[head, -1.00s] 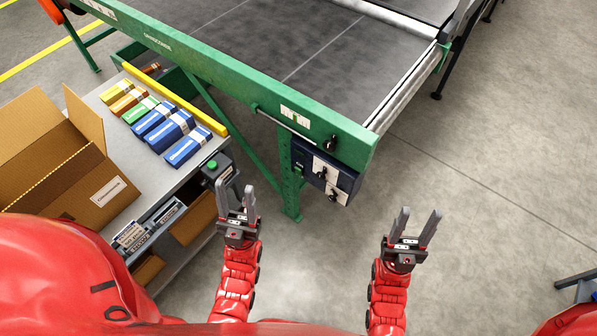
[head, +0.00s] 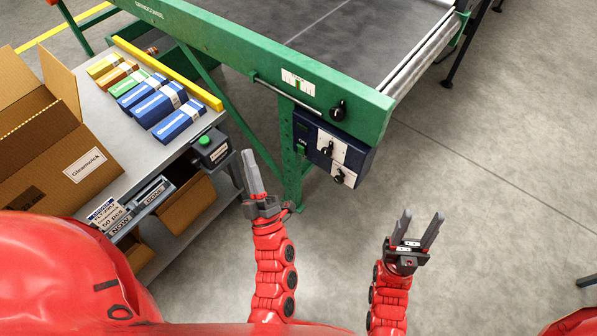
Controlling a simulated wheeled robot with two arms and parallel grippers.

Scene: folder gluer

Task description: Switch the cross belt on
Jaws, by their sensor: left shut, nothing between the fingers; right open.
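The cross belt (head: 330,45) is a dark conveyor surface in a green frame (head: 250,60). A dark blue control box (head: 365,156) hangs under the frame's near right corner. It carries two black knobs on pale plates, an upper knob (head: 327,149) and a lower knob (head: 339,177), and a green button (head: 300,149) on its left. Another black knob (head: 338,111) sits on the frame above. My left gripper (head: 252,172) is shut and empty, left of the box and apart from it. My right gripper (head: 418,232) is open and empty, below and right of the box.
A grey bench (head: 148,160) on the left holds an open carton (head: 40,145) and several coloured boxes (head: 150,104). A small dark box with a green button (head: 207,146) sits at its right edge. The floor (head: 490,190) on the right is clear.

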